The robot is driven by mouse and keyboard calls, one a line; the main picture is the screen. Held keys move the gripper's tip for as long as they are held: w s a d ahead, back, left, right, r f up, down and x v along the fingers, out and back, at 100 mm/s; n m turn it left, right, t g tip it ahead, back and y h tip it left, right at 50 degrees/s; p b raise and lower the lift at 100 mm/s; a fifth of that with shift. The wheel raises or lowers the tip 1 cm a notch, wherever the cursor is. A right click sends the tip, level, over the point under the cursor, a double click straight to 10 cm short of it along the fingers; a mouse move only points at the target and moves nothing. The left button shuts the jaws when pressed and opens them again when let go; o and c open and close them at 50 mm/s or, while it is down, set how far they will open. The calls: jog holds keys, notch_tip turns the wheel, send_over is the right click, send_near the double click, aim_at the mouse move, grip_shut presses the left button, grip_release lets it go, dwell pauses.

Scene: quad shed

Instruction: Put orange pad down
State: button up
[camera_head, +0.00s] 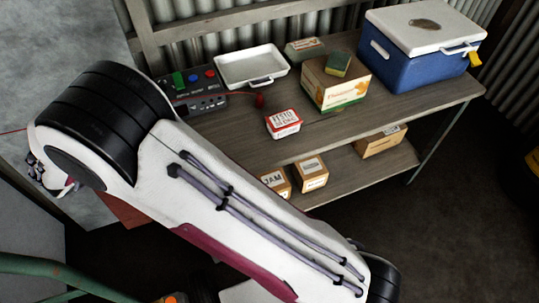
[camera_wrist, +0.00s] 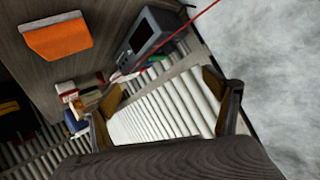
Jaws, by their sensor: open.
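In the wrist view an orange pad (camera_wrist: 57,40) with a pale edge lies on the brown wooden surface at the upper left. My gripper (camera_wrist: 162,92) is open in the wrist view, with nothing between its two brown-tipped fingers. Pale corrugated wall shows between them. The pad is apart from the fingers, off to their left. In the head view my arm crosses the left and middle, and my gripper does not show. I cannot make out the orange pad there.
The wooden bench (camera_head: 415,97) holds a white tray (camera_head: 251,68), a switch box (camera_head: 199,93), a red-and-white tin (camera_head: 283,124), a carton (camera_head: 335,86) with a sponge (camera_head: 338,64) on top, and a blue cooler (camera_head: 420,58). Small boxes (camera_head: 311,174) sit on the lower shelf.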

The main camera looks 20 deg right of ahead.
jog(key=w+d+r+n+t+y, duration=0.15)
jog(key=r+y, duration=0.25)
jog(key=r, duration=0.5)
jog(key=w+d+r+n+t+y, duration=0.1)
jog(key=d+r+n+y, duration=0.2)
jog(key=r, duration=0.7)
jog(key=s+d+r+n+g+y, duration=0.1)
jog(key=s+d+r+n+y, duration=0.15)
jog(key=s+r, duration=0.2)
jog(key=s+d+f+n+g+h, duration=0.1)
jog(key=s+d+f+g, duration=0.1)
jog(key=s+d, duration=0.5)
jog(key=s+d+f+n+g+h, duration=0.1)
jog(key=s+d+f, duration=0.3)
jog(key=s, duration=1.1)
jog(key=s+d+f+n+g+h, duration=0.1)
jog(key=s+d+f+g, duration=0.3)
jog(key=s+d, duration=0.6)
jog(key=shift+s+d, duration=0.2)
jog(key=shift+s, duration=0.65)
